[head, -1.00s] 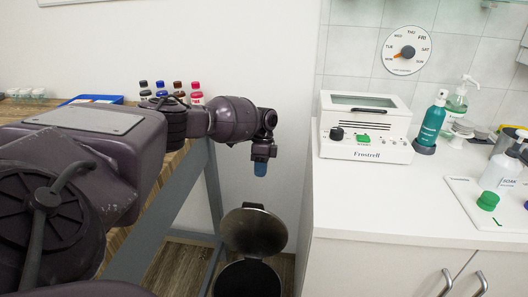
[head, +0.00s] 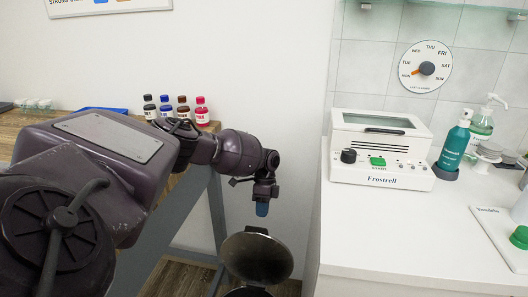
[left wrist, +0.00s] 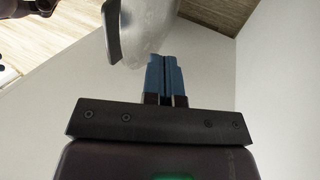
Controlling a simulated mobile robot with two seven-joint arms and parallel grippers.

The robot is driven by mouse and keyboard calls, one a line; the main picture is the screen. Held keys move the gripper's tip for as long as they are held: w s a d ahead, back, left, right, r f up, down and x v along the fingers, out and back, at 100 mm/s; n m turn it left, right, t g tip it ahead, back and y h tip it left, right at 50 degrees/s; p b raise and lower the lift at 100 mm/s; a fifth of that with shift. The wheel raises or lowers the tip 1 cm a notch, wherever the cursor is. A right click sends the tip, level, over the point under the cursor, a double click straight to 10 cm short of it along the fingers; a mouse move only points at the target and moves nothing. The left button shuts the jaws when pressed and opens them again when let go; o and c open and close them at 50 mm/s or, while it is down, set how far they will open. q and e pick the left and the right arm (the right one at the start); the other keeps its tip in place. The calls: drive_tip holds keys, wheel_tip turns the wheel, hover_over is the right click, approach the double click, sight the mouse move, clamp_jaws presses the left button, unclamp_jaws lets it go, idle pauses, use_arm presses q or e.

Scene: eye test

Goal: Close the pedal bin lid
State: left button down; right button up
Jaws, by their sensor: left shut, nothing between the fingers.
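The pedal bin's round metallic lid (head: 257,259) stands open, tilted up, at the bottom centre of the head view. Only a dark sliver of the bin body (head: 248,292) shows below it, cut off by the frame edge. My left gripper (head: 262,208) points down just above the lid's upper edge in the picture, its blue fingers shut and empty. The left wrist view shows the blue fingers (left wrist: 166,76) close together, with a shiny grey surface (left wrist: 150,25), seemingly the lid, beyond them. I cannot tell whether they touch. My right gripper is not in view.
A white counter (head: 400,220) stands right of the bin, carrying a white Frostrell device (head: 380,150) and bottles. A wooden table (head: 40,120) with a grey leg (head: 217,210) is on the left, with several small bottles (head: 182,108). Bare wall lies behind the gripper.

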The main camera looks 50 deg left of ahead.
use_arm(q)
drive_tip(key=shift+s+d+f+p, duration=0.15)
drive_tip(key=shift+s+d+p, duration=0.55)
drive_tip(key=shift+s+d, duration=0.8)
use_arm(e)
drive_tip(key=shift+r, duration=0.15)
use_arm(q)
drive_tip(key=shift+s+a, duration=0.1)
drive_tip(key=shift+a, duration=0.05)
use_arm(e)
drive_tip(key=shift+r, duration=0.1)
